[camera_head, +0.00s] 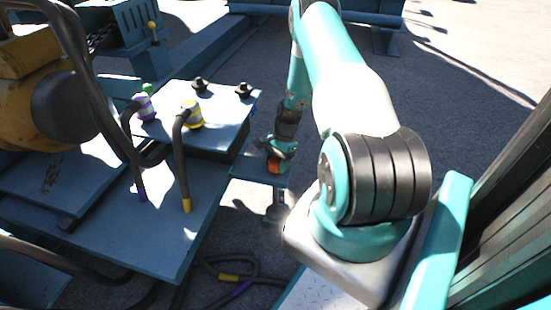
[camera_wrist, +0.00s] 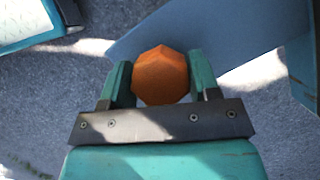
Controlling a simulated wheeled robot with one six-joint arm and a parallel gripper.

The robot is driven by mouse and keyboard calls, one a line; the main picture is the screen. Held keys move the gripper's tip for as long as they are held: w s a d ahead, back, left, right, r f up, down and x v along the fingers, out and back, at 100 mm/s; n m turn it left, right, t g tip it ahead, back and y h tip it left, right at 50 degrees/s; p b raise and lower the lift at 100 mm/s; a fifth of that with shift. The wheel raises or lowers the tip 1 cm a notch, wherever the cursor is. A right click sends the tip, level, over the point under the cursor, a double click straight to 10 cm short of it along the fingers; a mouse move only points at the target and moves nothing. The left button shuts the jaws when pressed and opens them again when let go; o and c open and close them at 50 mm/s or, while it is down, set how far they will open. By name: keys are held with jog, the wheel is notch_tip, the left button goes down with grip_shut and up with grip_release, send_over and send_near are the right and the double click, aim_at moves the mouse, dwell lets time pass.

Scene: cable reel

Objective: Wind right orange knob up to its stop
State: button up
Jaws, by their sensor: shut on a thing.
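The orange knob (camera_wrist: 160,76) is a faceted knob seen from above in the wrist view, with a blue-grey plate behind it. My gripper (camera_wrist: 161,80) has one teal finger on each side of the knob and is shut on it. In the head view the orange knob (camera_head: 275,166) shows only in part, under my gripper (camera_head: 279,150), at a small blue plate on a stand. The fingers hide its upper part there. Its turn angle and its stop cannot be made out.
A blue bench (camera_head: 150,227) with thick black cables stands to the left. Loose cables (camera_head: 240,278) lie on the ground below. Open ground lies beyond.

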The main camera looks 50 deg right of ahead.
jog(key=n+g+p, duration=0.2)
jog(key=n, duration=0.3)
jog(key=shift+n, duration=0.3)
jog(key=shift+n+g+h+p, duration=0.4)
jog(key=shift+n+g+h, duration=0.25)
jog(key=shift+n, duration=1.15)
jog(key=o, duration=0.9)
jog(key=p+v, duration=0.4)
jog(key=v, duration=1.3)
jog(key=shift+w+r, duration=0.1)
jog(key=shift+r, duration=0.1)
jog(key=shift+a, duration=0.15)
